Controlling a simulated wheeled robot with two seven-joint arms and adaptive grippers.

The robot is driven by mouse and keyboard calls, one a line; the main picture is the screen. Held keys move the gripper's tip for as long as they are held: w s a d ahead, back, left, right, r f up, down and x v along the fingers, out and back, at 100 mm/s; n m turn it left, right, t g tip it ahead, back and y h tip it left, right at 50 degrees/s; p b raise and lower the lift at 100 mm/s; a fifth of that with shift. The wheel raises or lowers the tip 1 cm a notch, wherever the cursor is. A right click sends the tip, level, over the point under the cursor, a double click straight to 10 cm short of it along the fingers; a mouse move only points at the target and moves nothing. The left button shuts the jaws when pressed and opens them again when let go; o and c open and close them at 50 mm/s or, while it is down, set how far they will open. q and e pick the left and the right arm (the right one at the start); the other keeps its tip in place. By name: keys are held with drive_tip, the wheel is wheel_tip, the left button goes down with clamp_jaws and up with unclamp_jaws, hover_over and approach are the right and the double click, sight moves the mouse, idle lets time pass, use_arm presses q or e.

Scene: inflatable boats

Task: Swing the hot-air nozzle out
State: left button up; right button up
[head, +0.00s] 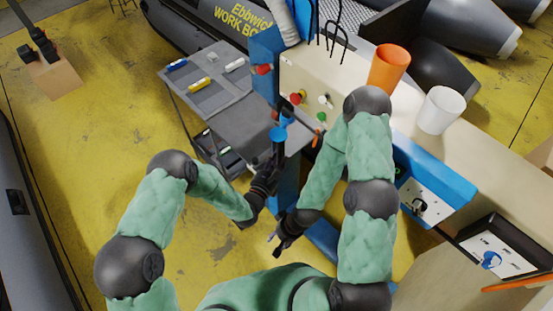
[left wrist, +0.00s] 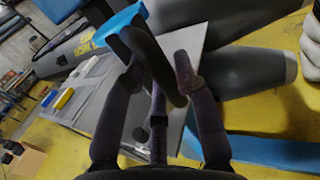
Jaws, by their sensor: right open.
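A dark upright lever with a blue top (head: 278,134) stands at the table end of the beige and blue machine; I take it as part of the hot-air nozzle, though the nozzle's shape is mostly hidden. In the left wrist view its dark bar (left wrist: 152,62) slants between the fingers of my left gripper (left wrist: 157,70). The fingers are apart, with a gap visible on both sides of the bar. In the head view my left gripper (head: 272,170) is just below the blue top. My right gripper (head: 274,240) is open and empty, lower down beside the machine.
A grey table (head: 215,85) with blue, yellow and white pieces stands left of the machine (head: 340,85). Grey boats lie behind and at the left edge.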

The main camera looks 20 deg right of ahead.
use_arm(q)
drive_tip(key=shift+o, duration=1.1)
drive_tip(key=shift+s+d+f, duration=0.15)
drive_tip(key=shift+s+d, duration=0.05)
drive_tip(key=shift+s, duration=0.05)
drive_tip(key=shift+w, duration=0.1)
drive_tip(key=v, duration=1.2)
drive_tip(key=shift+a, duration=0.15)
